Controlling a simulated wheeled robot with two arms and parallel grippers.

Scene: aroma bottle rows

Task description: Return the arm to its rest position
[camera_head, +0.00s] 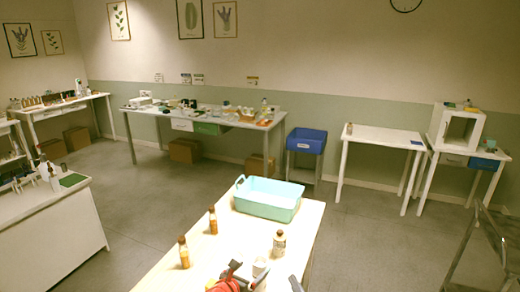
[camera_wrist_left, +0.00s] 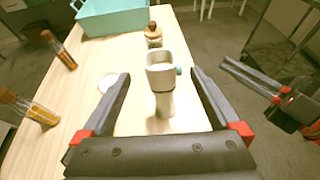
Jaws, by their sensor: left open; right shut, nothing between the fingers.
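My left gripper (camera_head: 246,271) is at the near part of the wooden table. In the left wrist view its fingers (camera_wrist_left: 160,76) are spread wide. A pale grey-white container (camera_wrist_left: 162,102) with a square open top and a small teal knob stands upright between and beyond them, with gaps on both sides. It also shows in the head view as a white shape (camera_head: 260,266), partly hidden by the gripper. My right gripper (camera_head: 296,284) is at the bottom edge of the head view, mostly cut off. In the left wrist view it (camera_wrist_left: 258,77) is at the right, shut and empty.
A turquoise crate (camera_head: 268,207) stands at the table's far end. Two amber bottles (camera_head: 213,220) (camera_head: 184,252) are along the left side, and a brown-capped bottle (camera_head: 279,243) is beyond the container. A white disc (camera_wrist_left: 108,83) lies on the table. A metal frame (camera_head: 490,235) is at right.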

